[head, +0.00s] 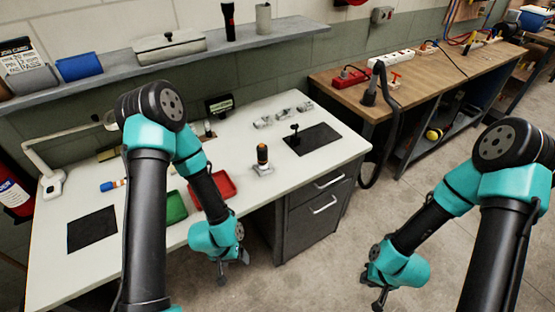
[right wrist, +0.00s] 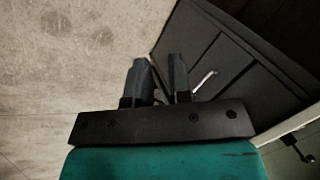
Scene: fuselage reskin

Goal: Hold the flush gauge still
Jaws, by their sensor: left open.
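I cannot tell for sure which item is the flush gauge. An upright black-and-orange tool (head: 262,157) stands on a small metal base on the white desk. A small black upright item (head: 294,135) stands on the dark mat at the desk's right; a small dark item (right wrist: 298,147) also shows on the desk in the right wrist view. My left gripper (head: 233,274) is open and empty, hanging in front of the desk edge, below the red tray. My right gripper (head: 379,298) is over the floor, right of the drawers; its fingers (right wrist: 160,75) stand apart with nothing between them.
A red tray (head: 226,187) and green tray (head: 176,208) lie near the desk's front edge, partly behind my left arm. A dark square mat (head: 91,230) and blue-and-orange item (head: 113,185) lie left. Small metal parts (head: 283,115) lie at the back. A wooden bench (head: 420,82) stands right.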

